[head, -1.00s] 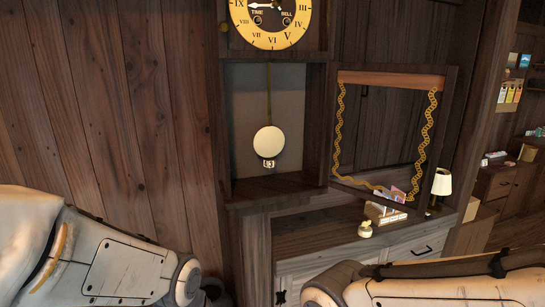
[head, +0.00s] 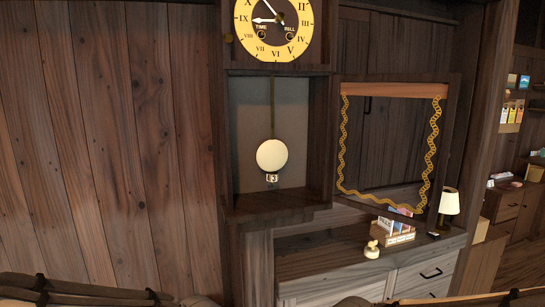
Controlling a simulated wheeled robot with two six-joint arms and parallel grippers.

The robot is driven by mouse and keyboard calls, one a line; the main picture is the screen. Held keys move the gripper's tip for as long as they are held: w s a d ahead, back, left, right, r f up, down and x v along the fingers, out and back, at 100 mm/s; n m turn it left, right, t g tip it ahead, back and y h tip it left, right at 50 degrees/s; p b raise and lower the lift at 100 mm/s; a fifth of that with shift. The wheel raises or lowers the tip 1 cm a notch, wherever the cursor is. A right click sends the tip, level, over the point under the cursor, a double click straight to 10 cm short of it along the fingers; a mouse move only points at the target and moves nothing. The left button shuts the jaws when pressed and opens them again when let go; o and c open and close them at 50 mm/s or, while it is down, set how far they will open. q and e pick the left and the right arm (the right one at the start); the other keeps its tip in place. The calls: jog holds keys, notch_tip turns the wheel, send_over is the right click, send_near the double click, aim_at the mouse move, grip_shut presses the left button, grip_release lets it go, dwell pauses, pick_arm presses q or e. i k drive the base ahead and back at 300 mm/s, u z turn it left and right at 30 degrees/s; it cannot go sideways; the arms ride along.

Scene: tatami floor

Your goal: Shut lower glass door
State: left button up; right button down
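The lower glass door (head: 396,88) of the wall clock stands swung open to the right in the head view. It has a dark wooden frame, an orange-brown strip along its top and gold wavy trim around clear glass. The clock's lower case (head: 298,131) is open at the front, with a round pale pendulum (head: 272,156) hanging inside. The clock face (head: 274,25) is above. Parts of my arms show along the bottom edge, well below the door. Neither gripper is in view.
A cabinet (head: 330,262) stands below the clock and door. On it are a small box of cards (head: 393,232), a little yellowish object (head: 372,250) and a lamp (head: 448,202). Bare plank wall (head: 120,130) is at the left.

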aim_at(445, 86)
jog(key=z, duration=0.4)
jog(key=k, duration=0.55)
jog(key=z, duration=0.9)
jog(key=i, duration=0.95)
jog(key=u, duration=0.7)
